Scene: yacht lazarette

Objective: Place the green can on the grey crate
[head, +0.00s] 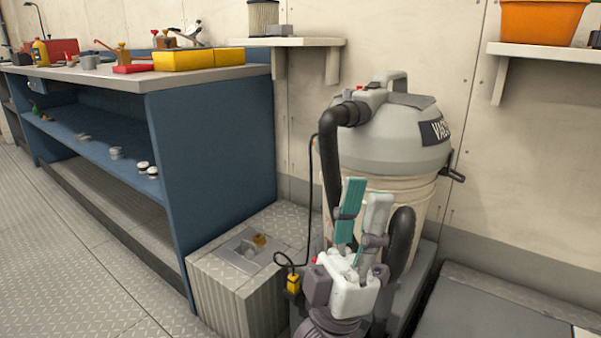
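My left gripper (364,188) is at the lower middle, in front of a large vacuum, with its fingers pointing up. Its teal pads stand apart, with nothing visible between them, so it is open and empty. A grey ribbed box (230,300), which may be the grey crate, stands on the floor to the left of the gripper. No can is clearly visible. A tiny green item (35,108) on the lower bench shelf is too small to identify. My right gripper is out of view.
The vacuum (392,145) and its black hose stand just behind my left gripper. A blue workbench (215,170) with yellow bins (184,59) is at the left. Wall shelves hold an orange pot (540,20) and a small grey block (279,30). Floor at the left is clear.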

